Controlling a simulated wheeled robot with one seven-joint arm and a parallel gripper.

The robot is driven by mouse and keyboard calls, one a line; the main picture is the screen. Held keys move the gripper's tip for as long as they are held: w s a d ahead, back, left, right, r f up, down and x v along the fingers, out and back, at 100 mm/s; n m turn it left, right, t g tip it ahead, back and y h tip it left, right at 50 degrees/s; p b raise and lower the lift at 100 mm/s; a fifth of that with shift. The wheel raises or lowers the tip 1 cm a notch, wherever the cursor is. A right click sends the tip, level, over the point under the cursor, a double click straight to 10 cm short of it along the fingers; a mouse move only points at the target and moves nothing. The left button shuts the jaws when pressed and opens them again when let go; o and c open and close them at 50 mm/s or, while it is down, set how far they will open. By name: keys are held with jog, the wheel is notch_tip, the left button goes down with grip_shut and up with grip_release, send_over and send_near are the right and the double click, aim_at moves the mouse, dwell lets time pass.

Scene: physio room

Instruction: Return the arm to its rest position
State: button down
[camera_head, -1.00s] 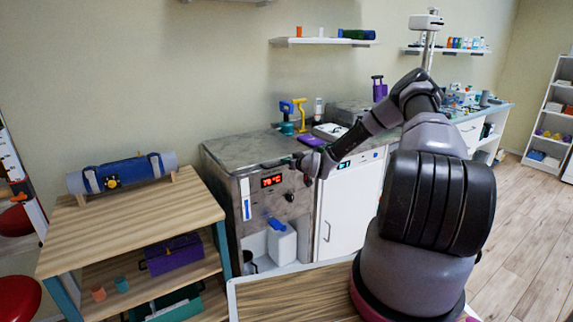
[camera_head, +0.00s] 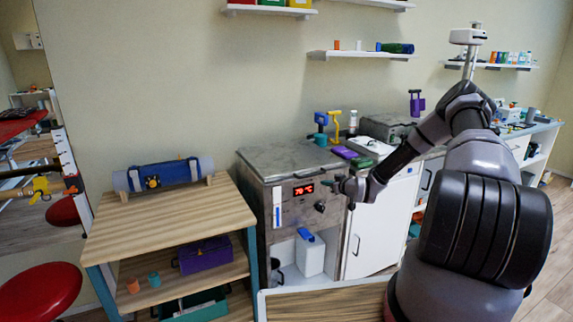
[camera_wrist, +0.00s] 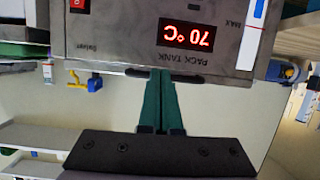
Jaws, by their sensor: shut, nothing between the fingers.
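My gripper (camera_head: 332,184) is at the end of my arm, in front of the grey metal pack tank (camera_head: 285,160). In the wrist view its green fingers (camera_wrist: 159,82) lie together with nothing between them. They point at the tank's front panel, which appears upside down with a red 70 °C display (camera_wrist: 187,36). In the head view the arm is bent and reaches left over the front of the white cabinet (camera_head: 378,225). I cannot tell the exact gap between fingertips and panel.
A wooden shelf unit (camera_head: 165,222) with a blue roll (camera_head: 163,174) stands left of the tank. Several small items stand on the counter behind the arm. Wall shelves (camera_head: 360,55) hang above. A red stool (camera_head: 38,290) is at the lower left.

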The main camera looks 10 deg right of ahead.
jog(key=s+r+m+g+h, duration=0.1)
jog(key=s+r+g+h, duration=0.1)
jog(key=s+r, duration=0.65)
jog(key=s+r+m+g+h, duration=0.1)
jog(key=s+r+g, duration=0.15)
jog(key=r, duration=1.05)
jog(key=s+r+g+h, duration=0.1)
jog(key=s+r+h, duration=0.1)
jog(key=s+r, duration=0.6)
jog(key=s+a+r+m, duration=0.1)
jog(key=s+r, duration=0.3)
jog(key=s, duration=0.4)
jog(key=s+a+r+m+y, duration=0.1)
jog(key=s+a+r+m, duration=0.1)
jog(key=s+r, duration=0.3)
jog(key=s+a+r+m+y, duration=0.1)
jog(key=s+r+m, duration=0.2)
jog(key=s, duration=1)
notch_tip(320, 180, up, 2)
jog(key=shift+s+a+r+m+g, duration=0.1)
jog(key=shift+s+a+m+g, duration=0.15)
jog(key=shift+a+m+g, duration=0.15)
